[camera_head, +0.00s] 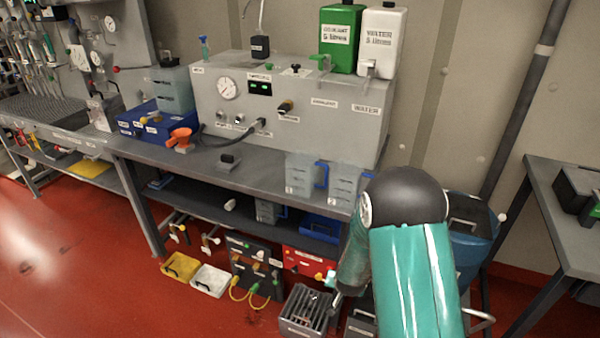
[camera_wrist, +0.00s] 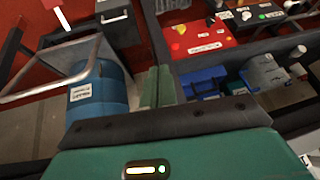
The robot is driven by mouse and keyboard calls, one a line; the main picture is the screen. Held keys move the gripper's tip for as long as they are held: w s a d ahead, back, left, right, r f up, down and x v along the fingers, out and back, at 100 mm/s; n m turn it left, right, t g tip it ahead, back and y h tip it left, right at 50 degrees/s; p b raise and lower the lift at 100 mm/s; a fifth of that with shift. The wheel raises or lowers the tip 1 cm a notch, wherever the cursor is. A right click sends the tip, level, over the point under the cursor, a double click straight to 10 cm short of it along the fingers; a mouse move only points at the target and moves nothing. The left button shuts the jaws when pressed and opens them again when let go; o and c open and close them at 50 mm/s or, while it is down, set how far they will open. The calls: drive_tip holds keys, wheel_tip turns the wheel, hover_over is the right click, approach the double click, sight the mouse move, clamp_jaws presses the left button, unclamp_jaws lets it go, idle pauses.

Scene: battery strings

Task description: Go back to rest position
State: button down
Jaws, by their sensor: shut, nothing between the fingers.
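My gripper shows in the wrist view (camera_wrist: 157,88) as two green fingers side by side, shut with nothing between them. In the head view my teal and dark arm reaches down in front of the bench's right end, and my gripper (camera_head: 335,299) is small and partly hidden low beside it. The grey workbench (camera_head: 235,172) stands behind and left of the arm. A blue barrel (camera_wrist: 97,100) is left of the fingers in the wrist view. It shows partly behind my arm in the head view (camera_head: 472,245).
A grey slotted crate (camera_head: 305,311) sits on the floor close to my gripper. A red box (camera_head: 310,262) and a blue bin (camera_head: 320,228) are under the bench. Clear jugs (camera_head: 300,176) stand near its front edge. Another table (camera_head: 565,225) is at right. Red floor (camera_head: 80,270) is open at left.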

drive_tip(key=s+r+n+y, duration=0.1)
drive_tip(key=s+r, duration=0.3)
drive_tip(key=r, duration=0.9)
drive_tip(key=s+r+n, duration=0.1)
drive_tip(key=s+r, duration=0.3)
drive_tip(key=r, duration=0.9)
drive_tip(key=s+d+r, duration=0.1)
drive_tip(key=s+r, duration=0.5)
drive_tip(key=s, duration=0.3)
drive_tip(key=s+d+r+n, duration=0.1)
drive_tip(key=s+r, duration=0.5)
drive_tip(key=s, duration=0.4)
drive_tip(key=shift+s+d+r+n+g+h, duration=0.15)
drive_tip(key=shift+d+r+n+g+h, duration=0.15)
drive_tip(key=shift+d, duration=0.1)
